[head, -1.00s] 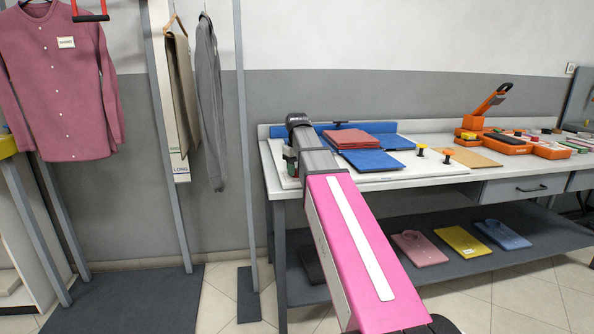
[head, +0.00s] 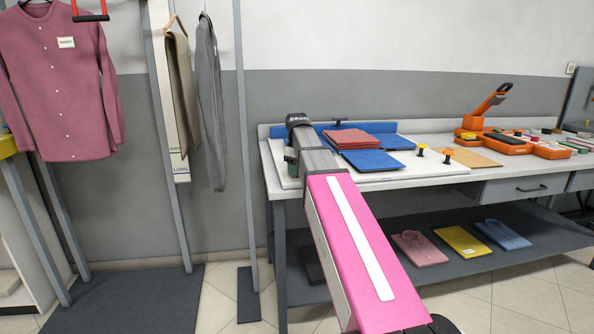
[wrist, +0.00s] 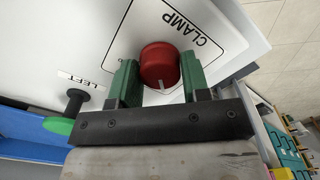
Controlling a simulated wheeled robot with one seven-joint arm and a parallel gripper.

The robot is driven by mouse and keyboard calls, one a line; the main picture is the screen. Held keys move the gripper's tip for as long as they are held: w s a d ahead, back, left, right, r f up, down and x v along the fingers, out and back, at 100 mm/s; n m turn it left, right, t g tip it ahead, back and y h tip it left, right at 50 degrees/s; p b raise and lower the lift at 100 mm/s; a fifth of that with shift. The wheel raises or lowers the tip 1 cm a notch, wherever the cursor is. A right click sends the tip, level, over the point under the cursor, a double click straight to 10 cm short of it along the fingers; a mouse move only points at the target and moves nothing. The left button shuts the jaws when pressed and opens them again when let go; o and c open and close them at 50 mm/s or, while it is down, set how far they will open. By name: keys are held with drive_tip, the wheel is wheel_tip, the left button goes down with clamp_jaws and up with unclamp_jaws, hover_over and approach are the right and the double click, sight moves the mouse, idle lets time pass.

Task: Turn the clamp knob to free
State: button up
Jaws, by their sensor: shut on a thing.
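The red clamp knob (wrist: 158,64) shows in the wrist view on a white panel (wrist: 217,20) inside a black outline lettered CLAMP. A pale pointer mark sits on its edge nearest my wrist. My gripper (wrist: 158,70) has its green fingers on either side of the knob and is shut on it. In the head view the knob is hidden behind my arm; only a bit of my green gripper shows at the left end of the bench.
A black-stemmed handle with a green end (wrist: 68,112) stands beside a label reading LEFT. In the head view, the bench (head: 440,175) holds folded red cloth (head: 352,139), blue pads (head: 368,160) and an orange press (head: 490,115). Clothes hang on the left.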

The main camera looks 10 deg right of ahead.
drive_tip(key=o, duration=0.9)
drive_tip(key=shift+r, duration=0.15)
wheel_tip(320, 180, up, 11)
drive_tip(key=shift+f, duration=0.2)
